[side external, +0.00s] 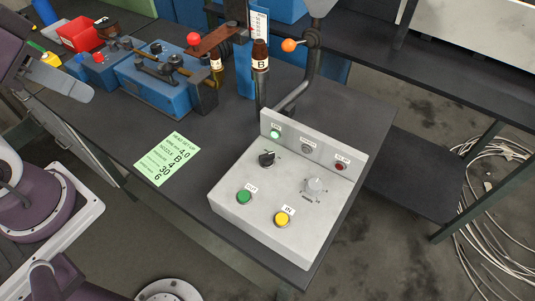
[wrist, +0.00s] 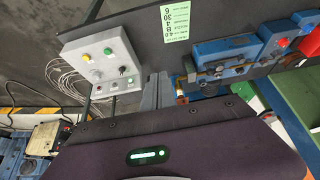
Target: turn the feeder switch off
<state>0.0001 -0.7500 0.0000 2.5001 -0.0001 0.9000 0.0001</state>
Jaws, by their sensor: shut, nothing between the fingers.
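The grey sloped control box (side external: 226,207) sits at the table's near corner. It carries a black selector knob (side external: 267,158), the only switch-like control, and a grey dial (side external: 315,187). The black knob's label is too small to read. A lamp (side external: 276,133) above it glows green; another lamp (side external: 340,166) is dark red. A green button (side external: 244,197) and a yellow button (side external: 282,219) are below. In the wrist view the box (wrist: 75,50) appears turned round, with the black knob (wrist: 122,70) visible. My gripper (wrist: 157,88) is shut, empty and well apart from the box.
A green note card (side external: 167,159) lies left of the box. The tabletop between card and box is clear.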

